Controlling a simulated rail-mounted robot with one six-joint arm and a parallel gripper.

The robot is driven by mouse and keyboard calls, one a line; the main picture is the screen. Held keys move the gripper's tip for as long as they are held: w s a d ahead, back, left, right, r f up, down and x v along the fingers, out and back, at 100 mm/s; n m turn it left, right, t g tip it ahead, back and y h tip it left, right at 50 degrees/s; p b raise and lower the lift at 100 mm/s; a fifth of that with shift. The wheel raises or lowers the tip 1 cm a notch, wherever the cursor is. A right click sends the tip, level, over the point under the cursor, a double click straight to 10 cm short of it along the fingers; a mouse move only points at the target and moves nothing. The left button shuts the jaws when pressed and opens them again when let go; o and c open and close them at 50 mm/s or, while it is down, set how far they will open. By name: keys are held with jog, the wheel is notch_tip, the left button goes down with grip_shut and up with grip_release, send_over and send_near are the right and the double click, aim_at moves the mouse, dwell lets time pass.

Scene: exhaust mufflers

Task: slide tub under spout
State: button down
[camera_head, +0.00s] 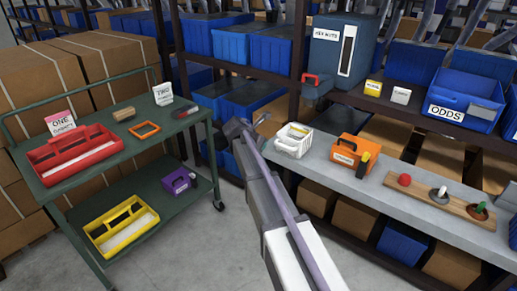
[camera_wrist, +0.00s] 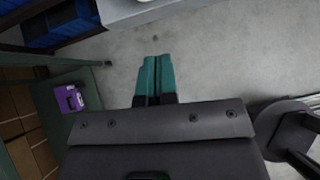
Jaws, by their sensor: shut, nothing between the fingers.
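A white tub (camera_head: 293,140) with slotted sides stands upright on the grey shelf, near its left end. The spout (camera_head: 318,86), a blue-grey outlet with a red lever, sticks out from the base of the bin labelled "HEX NUTS" (camera_head: 345,47). The spout is above and slightly right of the tub. My gripper (camera_wrist: 155,62) has teal fingers pressed together with nothing between them, over bare floor in the wrist view. In the head view my arm's end is left of the tub and apart from it; the fingers are hard to make out there.
An orange box (camera_head: 348,151) is right of the tub, with a wooden board (camera_head: 440,197) of coloured knobs farther right. A green cart (camera_head: 130,148) at left holds red, yellow and purple (camera_wrist: 70,98) containers. Bare floor lies between cart and shelf.

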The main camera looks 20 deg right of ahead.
aim_at(292, 142)
jog(key=w+d+f+b, duration=0.2)
jog(key=w+d+f, duration=0.1)
jog(key=d, duration=0.3)
jog(key=shift+d+f, duration=0.15)
jog(key=shift+d, duration=0.2)
jog(key=w+d, duration=0.1)
jog(key=d, duration=0.1)
jog(key=w+d, duration=0.1)
jog(key=d, duration=0.2)
jog(key=w+d, duration=0.1)
jog(key=d, duration=0.2)
jog(key=shift+w, duration=0.4)
